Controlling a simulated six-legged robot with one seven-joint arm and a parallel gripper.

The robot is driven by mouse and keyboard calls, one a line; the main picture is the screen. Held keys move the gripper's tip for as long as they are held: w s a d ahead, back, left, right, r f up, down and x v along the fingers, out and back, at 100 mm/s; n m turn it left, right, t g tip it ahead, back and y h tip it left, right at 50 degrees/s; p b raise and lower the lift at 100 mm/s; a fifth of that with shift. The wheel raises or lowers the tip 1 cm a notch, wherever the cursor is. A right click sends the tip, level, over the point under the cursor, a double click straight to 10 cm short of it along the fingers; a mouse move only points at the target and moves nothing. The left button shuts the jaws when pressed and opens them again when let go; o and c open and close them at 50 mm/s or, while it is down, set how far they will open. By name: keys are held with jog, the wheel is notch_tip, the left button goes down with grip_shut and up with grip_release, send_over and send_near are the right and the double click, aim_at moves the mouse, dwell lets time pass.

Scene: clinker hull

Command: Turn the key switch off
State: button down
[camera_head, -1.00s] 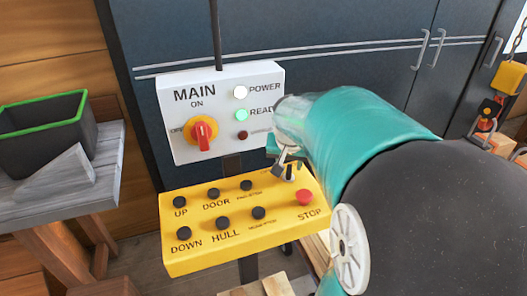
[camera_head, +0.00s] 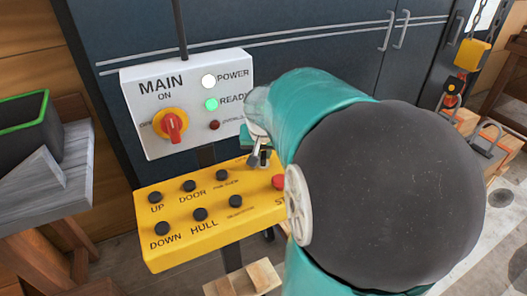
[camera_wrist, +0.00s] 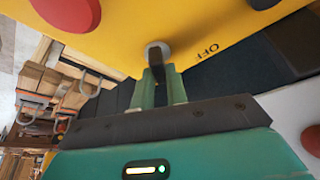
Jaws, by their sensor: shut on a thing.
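The key switch (camera_wrist: 155,54) is a dark key in a round silver collar on the yellow control box (camera_head: 215,226). The word OFF is printed beside it in the wrist view. My gripper (camera_wrist: 161,88) is shut on the dark key, one green finger on each side. In the head view my gripper (camera_head: 259,156) is at the box's upper right corner, and my teal arm hides much of that corner. The key's exact angle is hard to tell.
Above the yellow box is a white MAIN panel (camera_head: 185,73) with a red rotary switch (camera_head: 173,125) and lit POWER and READY lamps. Several black buttons and a red stop button (camera_head: 279,182) share the yellow box. A grey bench (camera_head: 60,185) stands at left.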

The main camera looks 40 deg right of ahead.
jog(key=n+y, duration=0.1)
jog(key=n, duration=0.2)
jog(key=n+t+y, duration=0.1)
jog(key=n, duration=0.2)
jog(key=shift+d, duration=0.1)
jog(key=n+y, duration=0.2)
jog(key=n, duration=0.3)
jog(key=shift+n, duration=0.5)
jog(key=c, duration=1.4)
grip_release()
jog(key=shift+s+r, duration=0.1)
jog(key=v, duration=1.3)
jog(key=shift+s+d+r, duration=0.15)
jog(key=shift+d+r, duration=0.1)
